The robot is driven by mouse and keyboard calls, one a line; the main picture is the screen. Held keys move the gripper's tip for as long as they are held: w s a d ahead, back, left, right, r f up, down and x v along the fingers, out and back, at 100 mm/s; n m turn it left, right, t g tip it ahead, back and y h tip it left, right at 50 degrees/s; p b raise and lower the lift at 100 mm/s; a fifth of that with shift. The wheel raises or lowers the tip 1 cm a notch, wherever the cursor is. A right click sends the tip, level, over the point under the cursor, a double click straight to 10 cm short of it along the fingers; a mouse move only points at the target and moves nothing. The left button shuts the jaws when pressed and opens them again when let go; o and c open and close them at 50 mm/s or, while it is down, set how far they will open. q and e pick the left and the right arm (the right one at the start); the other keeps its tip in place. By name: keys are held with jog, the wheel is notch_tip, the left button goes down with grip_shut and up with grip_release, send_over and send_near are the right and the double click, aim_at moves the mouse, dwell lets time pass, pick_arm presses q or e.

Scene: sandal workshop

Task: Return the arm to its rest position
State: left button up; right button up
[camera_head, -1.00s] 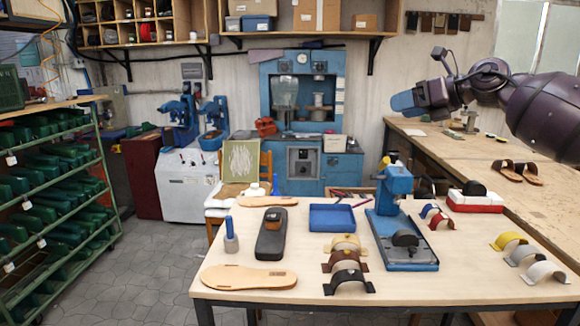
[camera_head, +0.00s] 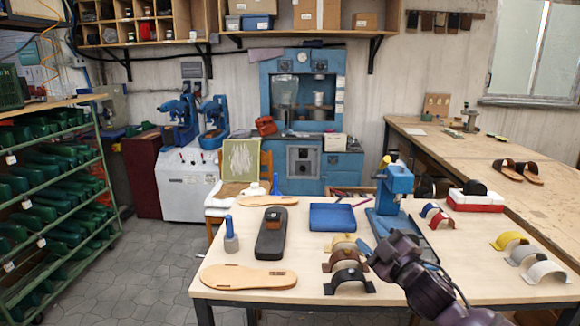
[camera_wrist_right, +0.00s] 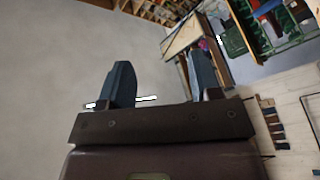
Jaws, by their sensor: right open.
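My right arm comes in from the lower right of the head view, low over the front of the table. Its gripper (camera_head: 366,250) points up and to the left, overlapping the picture area near the black strap (camera_head: 348,281) and the blue press (camera_head: 393,187). In the right wrist view the gripper (camera_wrist_right: 162,82) shows two blue-grey fingers spread apart with nothing between them. The gripper is open and empty. Whether it touches anything on the table cannot be told. My left gripper is in neither view.
The light wooden table (camera_head: 330,306) bears sandal soles (camera_head: 249,277), a dark sandal (camera_head: 271,234), a blue tray (camera_head: 332,217), a white-and-red box (camera_head: 475,202) and yellow and white straps (camera_head: 508,240). A green rack (camera_head: 105,172) stands left. The floor between is clear.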

jog(key=s+d+f+m+g+h, duration=0.3)
jog(key=s+f+m, duration=0.3)
jog(key=s+f, duration=1)
jog(key=s+d+f+m+g+h, duration=0.3)
jog(key=s+d+f+m+h, duration=0.2)
jog(key=s+f, duration=1.1)
jog(key=s+d+m, duration=0.1)
jog(key=m, duration=0.1)
jog(key=shift+s+m, duration=0.3)
